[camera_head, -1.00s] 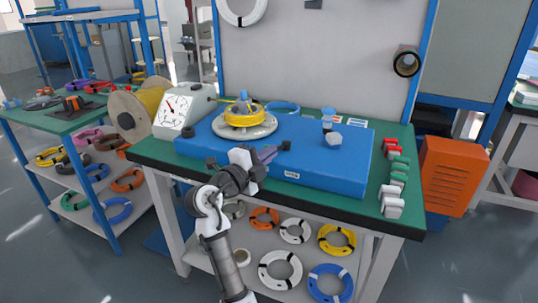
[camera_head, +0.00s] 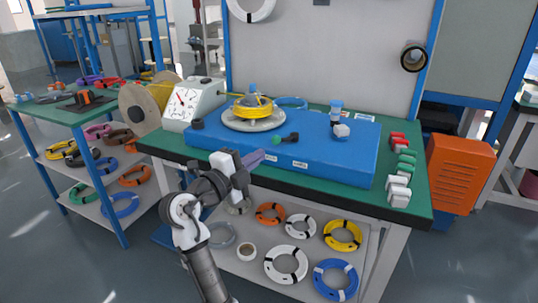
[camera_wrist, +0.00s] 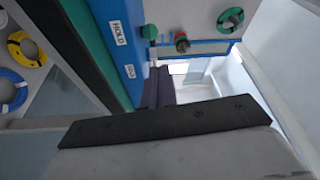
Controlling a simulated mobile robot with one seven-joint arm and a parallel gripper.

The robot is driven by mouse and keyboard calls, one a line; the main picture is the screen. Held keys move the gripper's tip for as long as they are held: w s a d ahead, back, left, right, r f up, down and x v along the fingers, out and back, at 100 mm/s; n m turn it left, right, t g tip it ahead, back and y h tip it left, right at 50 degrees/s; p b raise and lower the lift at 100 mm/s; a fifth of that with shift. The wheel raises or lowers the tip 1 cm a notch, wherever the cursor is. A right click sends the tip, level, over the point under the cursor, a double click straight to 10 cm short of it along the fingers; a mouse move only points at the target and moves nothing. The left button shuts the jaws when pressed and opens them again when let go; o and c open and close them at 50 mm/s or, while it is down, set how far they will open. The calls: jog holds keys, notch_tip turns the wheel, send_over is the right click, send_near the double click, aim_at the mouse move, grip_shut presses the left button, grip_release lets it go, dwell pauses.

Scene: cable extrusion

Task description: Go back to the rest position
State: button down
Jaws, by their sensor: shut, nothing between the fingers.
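My gripper (camera_head: 254,160) is in front of the blue machine (camera_head: 340,168), near the table's front edge. Its purple-grey fingers are shut with nothing between them. They also show in the wrist view (camera_wrist: 158,86), close together. A knob with a green end and a black end (camera_head: 286,139) sits on the machine's front edge, just beyond the fingertips and apart from them. A yellow cable coil (camera_head: 252,107) lies on the round grey turntable (camera_head: 240,123) on top of the machine.
The green-topped table (camera_head: 415,203) holds a gauge box (camera_head: 188,103) and several red, green and white pieces at its right. Several cable coils lie on the shelf below. An orange box (camera_head: 458,174) stands at the right. The floor at lower left is clear.

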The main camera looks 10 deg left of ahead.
jog(key=shift+s+a, duration=0.2)
jog(key=shift+s, duration=0.05)
